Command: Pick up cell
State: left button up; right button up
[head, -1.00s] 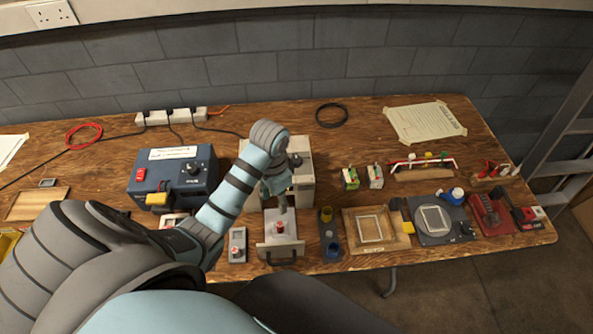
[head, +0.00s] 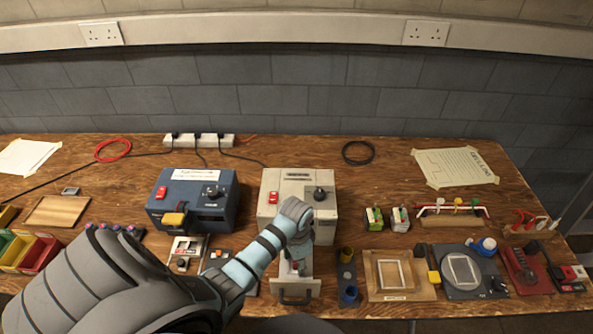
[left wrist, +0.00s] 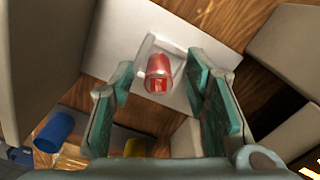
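A red cell (left wrist: 159,68) stands in a square recess of a pale drawer (left wrist: 117,38), seen in the left wrist view. In the head view the drawer's front handle (head: 296,293) sticks out below the pale grey charger (head: 272,215). My left gripper (head: 299,263) is over this drawer and largely hides the cell there. In the left wrist view its teal fingers (left wrist: 160,76) are apart, with the cell between them in the picture and a gap on both sides. My right gripper is out of view.
A dark holder with a yellow cylinder (head: 347,255) and a blue cylinder (head: 350,293) stands right of the drawer. A dark blue charger (head: 185,214) stands to the left. A wooden board with a frame (head: 417,278) lies further right. The back middle of the table is mostly clear.

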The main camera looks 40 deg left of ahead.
pick_arm(q)
jog(key=shift+s, duration=0.1)
jog(key=shift+c, duration=0.6)
jog(key=shift+r, duration=0.1)
jog(key=c, duration=0.3)
grip_shut()
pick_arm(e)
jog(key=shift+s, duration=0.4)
